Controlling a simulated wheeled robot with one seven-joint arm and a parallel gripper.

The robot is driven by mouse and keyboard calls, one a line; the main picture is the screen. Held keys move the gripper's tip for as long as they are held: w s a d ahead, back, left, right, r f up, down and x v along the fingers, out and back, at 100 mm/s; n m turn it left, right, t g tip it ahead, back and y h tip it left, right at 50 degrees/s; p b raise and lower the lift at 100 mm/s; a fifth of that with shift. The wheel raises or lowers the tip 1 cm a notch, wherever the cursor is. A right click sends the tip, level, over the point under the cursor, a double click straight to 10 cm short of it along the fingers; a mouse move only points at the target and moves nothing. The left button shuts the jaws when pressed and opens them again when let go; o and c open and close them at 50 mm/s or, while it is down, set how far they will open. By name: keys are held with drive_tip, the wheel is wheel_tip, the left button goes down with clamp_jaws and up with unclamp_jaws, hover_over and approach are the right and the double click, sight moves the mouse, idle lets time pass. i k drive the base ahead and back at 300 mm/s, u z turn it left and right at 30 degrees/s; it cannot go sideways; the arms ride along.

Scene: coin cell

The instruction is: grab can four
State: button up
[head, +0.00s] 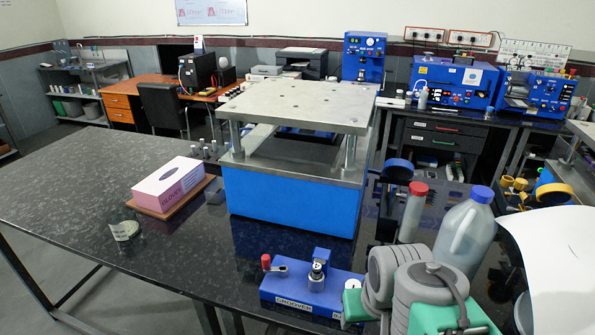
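Several small grey cylinders, which look like cans (207,149), stand close together on the dark table behind the pink and white glove box. They are small in the picture, and I cannot read any number on them, so I cannot tell which is can four. A metallic cylindrical part (318,270) sits upright on the blue groover (300,290) at the front; I cannot tell whether it is a can or part of the machine. I cannot make out my gripper's fingers anywhere in this view.
A large blue press with a metal top plate (300,105) stands right of the cylinders. A bottle (467,235) and grey-green shapes crowd the front right. The table's left is clear.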

sight(317, 267)
drive_tip(key=z, duration=0.05)
drive_tip(key=k, duration=0.5)
drive_tip(key=u, duration=1.7)
drive_tip(key=k, duration=0.55)
drive_tip(key=u, duration=0.5)
